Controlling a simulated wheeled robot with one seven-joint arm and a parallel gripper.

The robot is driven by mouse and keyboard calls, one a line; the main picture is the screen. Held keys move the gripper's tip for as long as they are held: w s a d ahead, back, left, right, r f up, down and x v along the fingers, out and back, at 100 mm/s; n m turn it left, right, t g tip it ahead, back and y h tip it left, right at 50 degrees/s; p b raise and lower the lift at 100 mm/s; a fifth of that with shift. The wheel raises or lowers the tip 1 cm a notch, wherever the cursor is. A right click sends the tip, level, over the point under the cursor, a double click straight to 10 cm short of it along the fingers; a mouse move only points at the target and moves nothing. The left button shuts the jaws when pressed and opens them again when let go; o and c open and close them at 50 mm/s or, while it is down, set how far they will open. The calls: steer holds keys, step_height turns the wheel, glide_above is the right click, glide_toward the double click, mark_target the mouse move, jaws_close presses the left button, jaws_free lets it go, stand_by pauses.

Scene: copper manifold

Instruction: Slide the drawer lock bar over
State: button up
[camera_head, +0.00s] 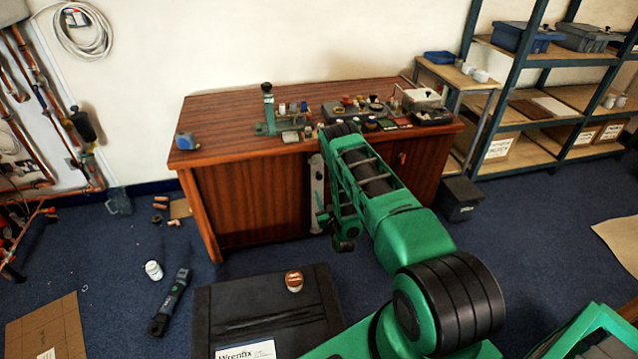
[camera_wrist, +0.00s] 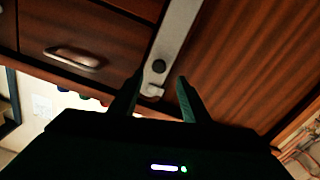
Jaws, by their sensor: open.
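The lock bar (camera_wrist: 176,38) is a pale grey metal strip on the wooden desk front, with a dark round knob or hole (camera_wrist: 159,66) and a small hooked tab near its end. In the head view the bar (camera_head: 317,180) runs upright down the desk front. My gripper (camera_wrist: 158,92) is open, its two dark fingers on either side of the bar's tab end in the picture; I cannot tell whether they touch it. A drawer (camera_wrist: 85,45) with a metal handle lies left of the bar in the wrist view. In the head view my arm hides part of the desk front.
The desk top (camera_head: 225,115) holds a green stand (camera_head: 268,115), a blue tape measure (camera_head: 185,140) and several small items. A black bin (camera_head: 460,198) stands right of the desk. A dark case (camera_head: 235,305), a white bottle (camera_head: 153,270) and a tool (camera_head: 172,300) are on the floor.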

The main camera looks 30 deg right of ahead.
mark_target(319, 178)
steer(key=x, duration=0.9)
jaws_close()
